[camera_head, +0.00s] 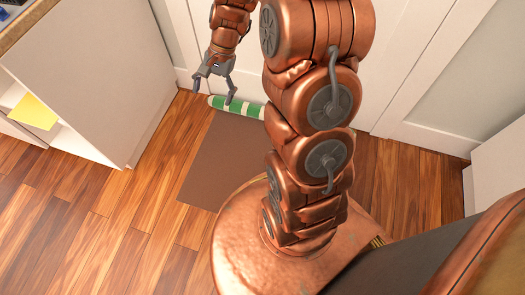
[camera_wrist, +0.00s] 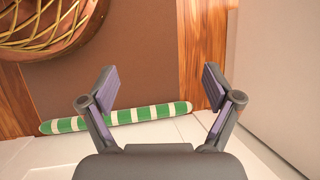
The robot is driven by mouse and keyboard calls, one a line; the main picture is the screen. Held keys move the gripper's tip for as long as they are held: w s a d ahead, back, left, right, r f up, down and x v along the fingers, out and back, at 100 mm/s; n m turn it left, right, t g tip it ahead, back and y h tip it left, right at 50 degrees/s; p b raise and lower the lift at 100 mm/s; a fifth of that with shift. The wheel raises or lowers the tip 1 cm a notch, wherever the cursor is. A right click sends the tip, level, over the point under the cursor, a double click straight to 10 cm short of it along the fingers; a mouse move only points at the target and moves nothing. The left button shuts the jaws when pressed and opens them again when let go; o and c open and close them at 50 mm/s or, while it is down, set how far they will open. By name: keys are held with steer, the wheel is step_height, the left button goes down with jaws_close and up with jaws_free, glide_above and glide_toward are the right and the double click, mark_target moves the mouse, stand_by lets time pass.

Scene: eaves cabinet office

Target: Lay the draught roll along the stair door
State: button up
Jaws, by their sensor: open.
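The draught roll (camera_head: 240,107) is a long green and white striped cylinder. It lies on the floor close along the foot of the white door (camera_head: 252,78); whether it touches the door is unclear. My arm hides its right end in the head view. My gripper (camera_head: 213,92) is open and empty above the roll's left part. In the wrist view the whole roll (camera_wrist: 152,113) runs nearly crosswise below my open fingers (camera_wrist: 160,86), and the left finger covers a bit of it. The roll is apart from the jaws.
A brown mat (camera_head: 215,165) lies on the wooden floor before the door. A white cabinet (camera_head: 100,80) stands at the left with a yellow item (camera_head: 33,112) on its open shelf. A white unit (camera_head: 500,165) stands at the right. Bare floor (camera_head: 95,215) shows at the lower left.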

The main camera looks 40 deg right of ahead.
steer(key=s+a+r+n+g+h, duration=0.1)
steer(key=s+r+n, duration=0.2)
steer(key=s, duration=0.6)
steer(key=s+a+r+n+g+h, duration=0.1)
steer(key=s+r+n, duration=0.3)
steer(key=s, duration=0.5)
steer(key=s+a+r+n+g+h, duration=0.1)
steer(key=s+a+r+n+h, duration=0.1)
steer(key=s, duration=0.8)
steer(key=shift+a+r+n+h, duration=0.2)
steer(key=shift+r+n+h, duration=0.3)
steer(key=shift+r+n, duration=0.45)
steer(key=shift+f, duration=0.1)
step_height(320, 180, up, 39)
steer(key=w+t+p, duration=0.1)
steer(key=p, duration=3.6)
steer(key=shift+w+t, duration=0.2)
steer(key=shift+t, duration=0.2)
steer(key=shift+d+f, duration=0.1)
